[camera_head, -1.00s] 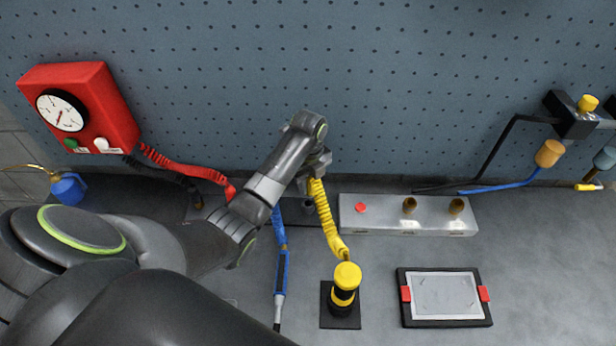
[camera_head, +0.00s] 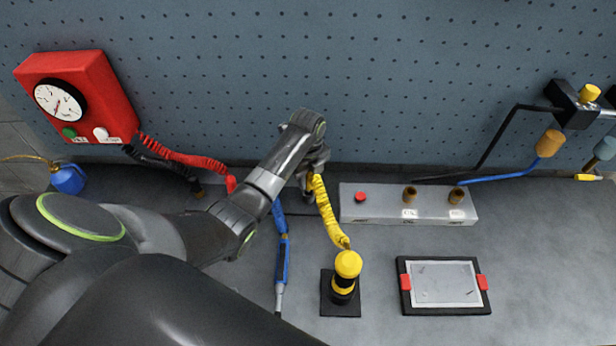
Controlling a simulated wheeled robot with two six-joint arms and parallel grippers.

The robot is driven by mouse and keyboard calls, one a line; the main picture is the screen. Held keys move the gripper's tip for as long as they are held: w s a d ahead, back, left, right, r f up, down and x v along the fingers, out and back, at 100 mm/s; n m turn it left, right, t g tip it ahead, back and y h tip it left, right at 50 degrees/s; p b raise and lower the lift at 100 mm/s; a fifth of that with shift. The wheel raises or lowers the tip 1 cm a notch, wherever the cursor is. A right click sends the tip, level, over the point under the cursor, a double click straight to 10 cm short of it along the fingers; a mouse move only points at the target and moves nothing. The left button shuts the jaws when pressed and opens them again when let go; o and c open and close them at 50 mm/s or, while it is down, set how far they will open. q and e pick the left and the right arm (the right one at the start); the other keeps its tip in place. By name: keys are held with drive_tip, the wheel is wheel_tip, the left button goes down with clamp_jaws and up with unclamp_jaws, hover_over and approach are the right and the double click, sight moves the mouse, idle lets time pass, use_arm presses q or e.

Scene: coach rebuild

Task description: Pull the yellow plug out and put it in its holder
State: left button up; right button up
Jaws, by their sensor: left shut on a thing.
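My left gripper (camera_head: 314,166) is near the foot of the pegboard, just left of the grey box with the red button. It is shut at the upper end of the yellow coiled cable (camera_head: 327,212); the yellow plug itself is mostly hidden by the gripper. The cable runs down to a yellow-capped, black-banded upright piece (camera_head: 347,265) on a square black base (camera_head: 328,306). I cannot tell whether this base is the holder. My right gripper is not in view.
The grey box (camera_head: 380,208) has two brass-coloured sockets. A blue cable (camera_head: 282,245) lies left of the yellow one. A framed panel (camera_head: 443,284) with red clips lies right. A red gauge box (camera_head: 85,95) is at left. Bench space at lower right is clear.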

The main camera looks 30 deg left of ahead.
use_arm(q)
drive_tip(key=shift+f, duration=0.3)
drive_tip(key=shift+f+b, duration=0.5)
drive_tip(key=shift+f, duration=0.35)
drive_tip(key=shift+f, duration=0.4)
drive_tip(key=o, duration=1.1)
